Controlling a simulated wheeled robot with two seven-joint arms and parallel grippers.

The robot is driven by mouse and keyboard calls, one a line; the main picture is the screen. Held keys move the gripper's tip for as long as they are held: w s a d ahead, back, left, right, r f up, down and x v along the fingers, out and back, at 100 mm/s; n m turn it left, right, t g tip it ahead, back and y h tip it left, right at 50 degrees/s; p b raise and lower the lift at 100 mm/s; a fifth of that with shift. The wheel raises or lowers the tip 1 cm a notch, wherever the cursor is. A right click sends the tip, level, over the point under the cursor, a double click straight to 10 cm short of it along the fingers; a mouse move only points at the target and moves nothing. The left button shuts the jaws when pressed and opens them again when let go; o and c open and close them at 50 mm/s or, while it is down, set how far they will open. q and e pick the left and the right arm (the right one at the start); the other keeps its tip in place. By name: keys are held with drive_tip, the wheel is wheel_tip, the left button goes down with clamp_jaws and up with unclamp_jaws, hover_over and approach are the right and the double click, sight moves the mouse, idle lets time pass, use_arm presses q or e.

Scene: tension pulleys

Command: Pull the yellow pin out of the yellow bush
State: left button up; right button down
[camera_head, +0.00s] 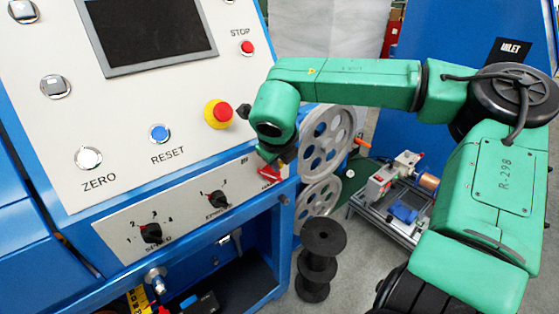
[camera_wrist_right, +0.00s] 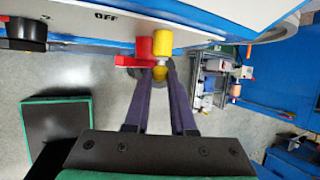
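In the right wrist view the yellow bush (camera_wrist_right: 163,42) sticks out below the edge of the blue-and-white machine panel, beside a red part with a lever (camera_wrist_right: 142,47). In the head view the right wrist hides the bush, pin and fingertips. My left gripper is out of view.
The control panel (camera_head: 120,110) with buttons and knobs fills the left, close to my right wrist. Grey pulleys (camera_head: 328,140) stand just right of the wrist.

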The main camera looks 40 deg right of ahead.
drive_tip(key=shift+s, duration=0.15)
drive_tip(key=shift+s+b, duration=0.3)
drive_tip(key=shift+s, duration=0.35)
drive_tip(key=shift+s, duration=0.2)
drive_tip(key=shift+s+b, duration=0.3)
drive_tip(key=shift+b, duration=0.05)
drive_tip(key=shift+s, duration=0.5)
drive_tip(key=shift+b, duration=0.35)
